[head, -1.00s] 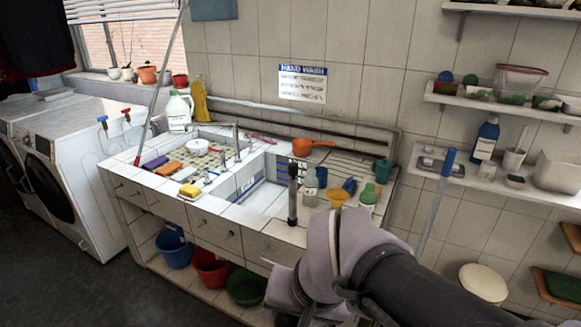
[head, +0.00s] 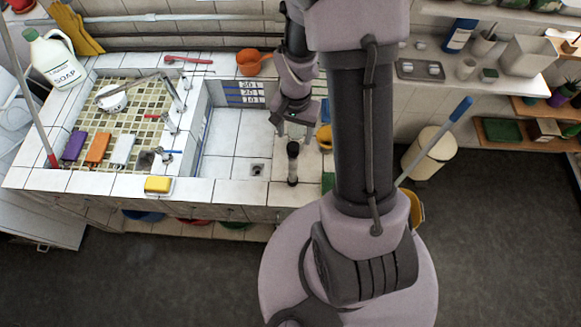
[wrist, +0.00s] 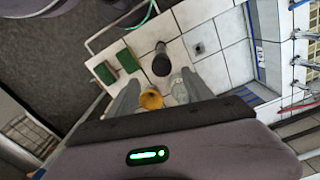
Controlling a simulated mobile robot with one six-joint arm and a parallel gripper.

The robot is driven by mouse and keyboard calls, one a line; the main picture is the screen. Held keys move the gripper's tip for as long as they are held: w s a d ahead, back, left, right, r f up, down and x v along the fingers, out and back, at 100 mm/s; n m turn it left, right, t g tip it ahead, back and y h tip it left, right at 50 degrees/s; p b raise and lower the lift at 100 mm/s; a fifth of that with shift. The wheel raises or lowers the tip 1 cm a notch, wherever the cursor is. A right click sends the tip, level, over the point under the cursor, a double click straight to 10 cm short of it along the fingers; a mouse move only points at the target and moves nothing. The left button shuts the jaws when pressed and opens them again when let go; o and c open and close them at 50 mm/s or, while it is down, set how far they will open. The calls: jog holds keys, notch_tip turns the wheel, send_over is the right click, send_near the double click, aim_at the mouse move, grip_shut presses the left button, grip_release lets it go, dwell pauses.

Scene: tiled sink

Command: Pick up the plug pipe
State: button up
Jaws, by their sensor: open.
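The plug pipe (head: 292,165) is a dark upright tube standing at the right side of the sink basin in the head view. In the wrist view its dark round top (wrist: 161,62) shows ahead of the fingers. My gripper (head: 294,128) is just behind the pipe in the head view, pointing down, and looks apart from it. In the wrist view my gripper (wrist: 160,88) is open, with its two grey fingers spread and the pipe beyond their tips. Nothing is held.
A yellow funnel (wrist: 150,99) and a clear bottle (wrist: 180,92) lie close to the fingers. An orange dipper (head: 250,65) is behind the basin. A yellow sponge (head: 158,184) sits on the front rim. The basin floor (head: 228,150) left of the pipe is clear.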

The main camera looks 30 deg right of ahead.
aim_at(293, 145)
jog(key=shift+w+f, duration=0.2)
jog(key=shift+f, duration=0.8)
notch_tip(293, 145, down, 6)
jog(key=shift+a+r, duration=0.1)
jog(key=shift+a, duration=0.05)
jog(key=shift+s, duration=0.15)
jog(key=shift+c, duration=1.3)
grip_shut()
